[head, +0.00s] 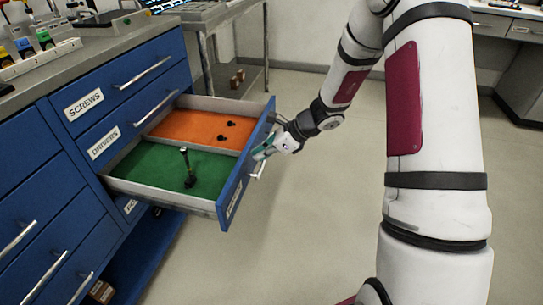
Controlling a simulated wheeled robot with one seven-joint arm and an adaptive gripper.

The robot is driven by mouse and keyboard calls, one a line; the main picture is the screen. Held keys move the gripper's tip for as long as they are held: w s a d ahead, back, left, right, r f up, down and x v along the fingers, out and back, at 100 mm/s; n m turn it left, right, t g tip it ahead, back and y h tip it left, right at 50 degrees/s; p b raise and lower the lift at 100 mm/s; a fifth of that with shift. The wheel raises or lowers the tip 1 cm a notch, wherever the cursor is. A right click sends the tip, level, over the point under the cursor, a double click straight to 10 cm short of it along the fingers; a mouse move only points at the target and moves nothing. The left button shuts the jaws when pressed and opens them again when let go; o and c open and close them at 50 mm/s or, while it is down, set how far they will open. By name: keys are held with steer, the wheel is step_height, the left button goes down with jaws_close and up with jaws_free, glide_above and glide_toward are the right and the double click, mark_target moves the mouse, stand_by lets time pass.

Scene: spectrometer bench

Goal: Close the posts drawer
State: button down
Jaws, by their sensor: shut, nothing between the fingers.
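One drawer (208,206) of the blue cabinet is pulled far out, below the drawer labelled DRIVERS. The label on its front is too oblique to read, so I cannot confirm that it is the posts drawer.
The drawers labelled SCREWS (84,104) and DRIVERS (105,143) above are closed. A grey cart (238,75) with small brown boxes on its lower shelf stands behind the open drawer. The floor (280,235) in front is clear. Another bench (512,25) stands at the far right.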

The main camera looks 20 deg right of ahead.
steer(key=shift+w+a, duration=0.15)
steer(key=shift+a, duration=0.1)
